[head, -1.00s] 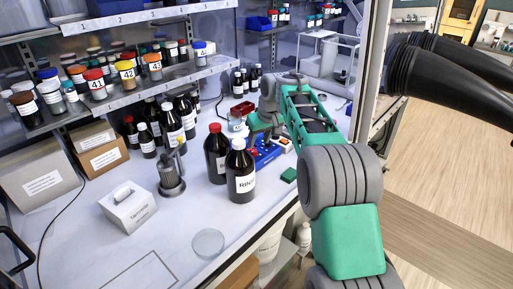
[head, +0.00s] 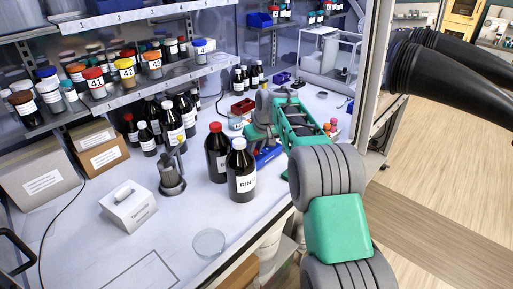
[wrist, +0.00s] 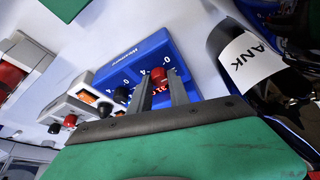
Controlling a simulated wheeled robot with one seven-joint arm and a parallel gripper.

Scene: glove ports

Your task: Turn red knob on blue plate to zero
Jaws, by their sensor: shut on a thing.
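The blue plate (wrist: 133,62) lies on the white bench, with printed white digits and white lettering along one edge in the wrist view. The red knob (wrist: 158,77) on it sits between the two fingers of my gripper (wrist: 157,82). My gripper is shut on the red knob, and the fingers hide part of it and of its scale. A black knob (wrist: 122,94) is beside the fingers on the same plate. In the head view only an edge of the blue plate (head: 267,157) shows; my arm hides the knob.
A dark bottle with a white label (wrist: 250,62) stands close to my gripper's right in the wrist view; it also shows in the head view (head: 241,172). A grey device (wrist: 75,107) with a small red knob is at left.

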